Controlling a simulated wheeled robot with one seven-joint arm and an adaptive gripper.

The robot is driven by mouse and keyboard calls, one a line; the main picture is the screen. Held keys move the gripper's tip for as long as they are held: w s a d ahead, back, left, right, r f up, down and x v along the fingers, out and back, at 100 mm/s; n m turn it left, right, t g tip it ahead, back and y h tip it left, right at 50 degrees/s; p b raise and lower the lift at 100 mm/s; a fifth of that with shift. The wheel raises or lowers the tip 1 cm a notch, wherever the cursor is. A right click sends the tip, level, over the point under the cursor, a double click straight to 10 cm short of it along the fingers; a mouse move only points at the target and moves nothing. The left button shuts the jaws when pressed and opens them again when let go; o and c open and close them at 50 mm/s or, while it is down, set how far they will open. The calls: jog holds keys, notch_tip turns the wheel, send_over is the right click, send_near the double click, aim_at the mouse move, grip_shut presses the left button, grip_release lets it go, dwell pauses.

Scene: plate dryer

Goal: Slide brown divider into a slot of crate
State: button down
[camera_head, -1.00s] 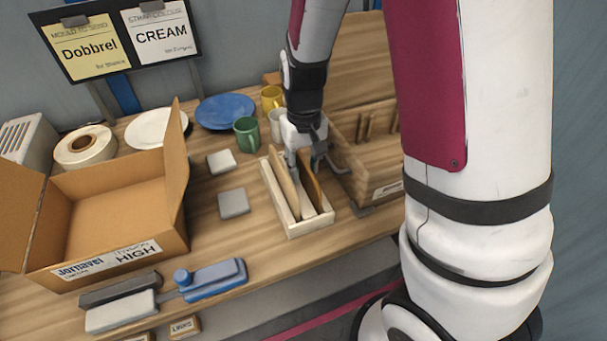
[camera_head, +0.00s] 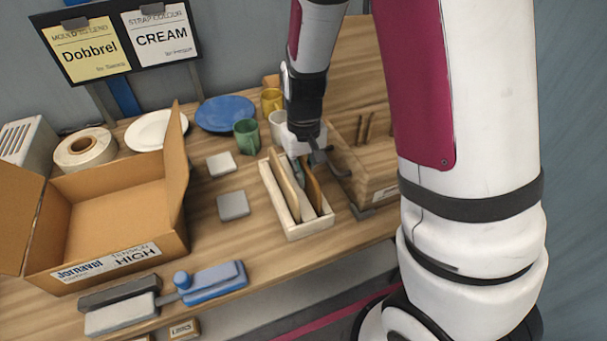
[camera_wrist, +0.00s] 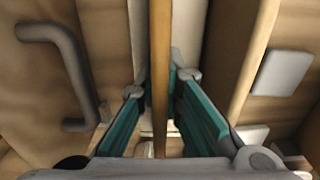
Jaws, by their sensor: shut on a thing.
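The brown divider (camera_head: 314,190) stands upright in a small pale wooden rack (camera_head: 309,228), on its right side. My gripper (camera_head: 309,164) is over the far end of the rack. In the wrist view my gripper (camera_wrist: 172,95) has its two fingers closed on either side of the brown divider (camera_wrist: 160,60), seen edge-on. A paler divider (camera_head: 286,187) stands to the left of it in the rack; it also shows at the right in the wrist view (camera_wrist: 240,65). The wooden crate (camera_head: 385,180) is just right of the rack, partly hidden by my arm. Slot strips (camera_head: 364,128) show inside it.
A grey handle (camera_wrist: 62,75) on the crate's side is close to my gripper. A green mug (camera_head: 246,136), white mug (camera_head: 277,126) and yellow mug (camera_head: 272,100) stand behind the rack. Grey tiles (camera_head: 233,205) and an open cardboard box (camera_head: 115,215) are to the left.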

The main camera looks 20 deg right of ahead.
notch_tip(320, 180, up, 12)
jog(key=shift+f+p, duration=0.15)
jog(key=shift+p, duration=0.65)
jog(key=shift+r+p, duration=1.55)
jog(key=shift+r, duration=1)
